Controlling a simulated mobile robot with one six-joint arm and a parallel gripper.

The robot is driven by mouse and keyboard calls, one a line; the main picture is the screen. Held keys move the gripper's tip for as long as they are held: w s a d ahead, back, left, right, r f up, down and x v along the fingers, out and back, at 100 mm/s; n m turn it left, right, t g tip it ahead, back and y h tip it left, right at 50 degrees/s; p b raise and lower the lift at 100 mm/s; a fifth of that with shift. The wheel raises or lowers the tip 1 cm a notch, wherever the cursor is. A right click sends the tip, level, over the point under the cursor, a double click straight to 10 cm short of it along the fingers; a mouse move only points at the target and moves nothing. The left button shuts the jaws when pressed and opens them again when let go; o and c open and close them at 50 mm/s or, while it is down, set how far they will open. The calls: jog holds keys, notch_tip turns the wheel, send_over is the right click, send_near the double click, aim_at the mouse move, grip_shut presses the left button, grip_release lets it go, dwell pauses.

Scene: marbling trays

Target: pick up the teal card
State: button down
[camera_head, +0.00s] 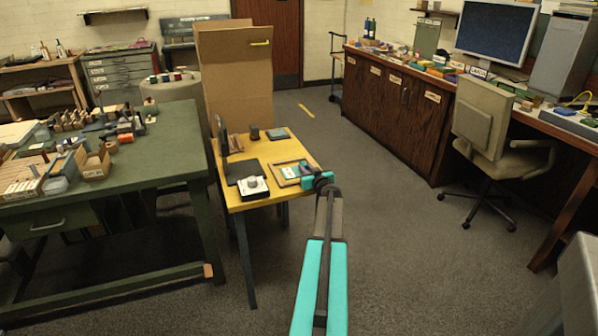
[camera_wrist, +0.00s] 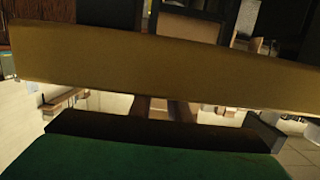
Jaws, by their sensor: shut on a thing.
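My gripper (camera_head: 305,172) is at the right edge of this tray, beside the card. It is small there and partly hidden by my own wrist. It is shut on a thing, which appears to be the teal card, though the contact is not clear. The wrist view shows a dark green surface close along the bottom and a broad yellow-brown band above; I cannot tell the card there.
A cluttered green table (camera_head: 170,150) stands left. Open floor lies right, before an office chair (camera_head: 486,125).

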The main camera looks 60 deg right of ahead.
jog(key=shift+r, duration=0.8)
notch_tip(320, 180, up, 2)
jog(key=shift+r+b, duration=0.1)
jog(key=shift+b, duration=0.25)
jog(key=s+a+b, duration=0.1)
jog(key=s+a, duration=0.2)
jog(key=a, duration=0.4)
jog(key=s+a+r+b, duration=0.1)
jog(key=s+a+b, duration=0.1)
jog(key=s+a, duration=0.2)
jog(key=a, duration=0.3)
jog(key=shift+a, duration=0.15)
jog(key=shift+s+r, duration=0.1)
